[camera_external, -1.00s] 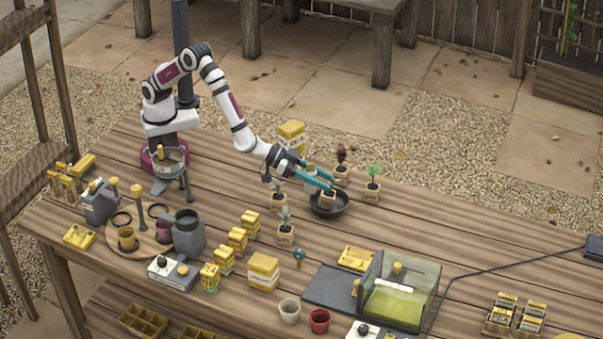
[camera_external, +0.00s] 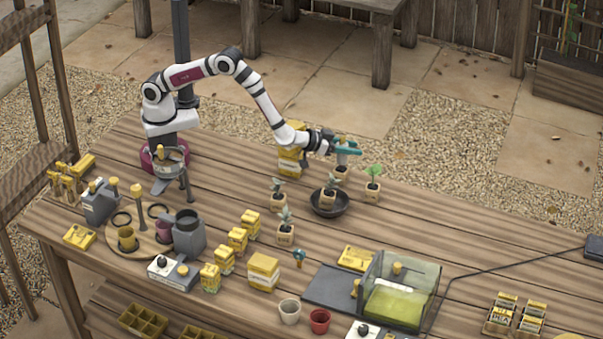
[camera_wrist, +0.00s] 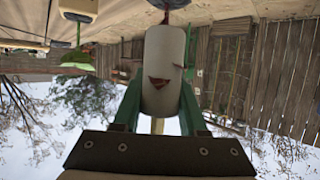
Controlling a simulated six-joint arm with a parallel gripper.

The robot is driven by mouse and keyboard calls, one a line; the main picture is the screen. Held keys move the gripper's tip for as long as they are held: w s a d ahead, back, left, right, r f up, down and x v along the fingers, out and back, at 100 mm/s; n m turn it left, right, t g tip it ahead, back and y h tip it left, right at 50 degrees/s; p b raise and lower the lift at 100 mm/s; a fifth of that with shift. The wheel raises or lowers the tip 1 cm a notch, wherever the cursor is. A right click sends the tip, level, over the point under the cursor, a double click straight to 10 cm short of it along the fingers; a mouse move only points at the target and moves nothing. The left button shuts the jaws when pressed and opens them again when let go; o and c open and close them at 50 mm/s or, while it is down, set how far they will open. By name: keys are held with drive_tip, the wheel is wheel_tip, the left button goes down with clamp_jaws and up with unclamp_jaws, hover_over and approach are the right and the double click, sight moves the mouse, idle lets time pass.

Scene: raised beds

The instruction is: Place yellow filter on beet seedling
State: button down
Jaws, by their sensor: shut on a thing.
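My gripper (camera_external: 351,149) is shut on a pale, rounded piece with a yellow knob (camera_external: 341,139), which I take to be the yellow filter. In the wrist view its beige body (camera_wrist: 163,70) sits between the teal fingers. It hangs over a potted seedling (camera_external: 341,171) behind the black bowl. I cannot tell if filter and plant touch.
A seedling in a cube pot (camera_external: 328,194) stands in the black bowl (camera_external: 329,208). A bright green seedling (camera_external: 373,184) is close on the right. Two grey-green seedlings (camera_external: 277,195) (camera_external: 285,232) stand to the left.

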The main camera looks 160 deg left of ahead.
drive_tip(key=shift+f, duration=1.1)
drive_tip(key=shift+c, duration=2.2)
unclamp_jaws()
drive_tip(key=shift+f, duration=0.1)
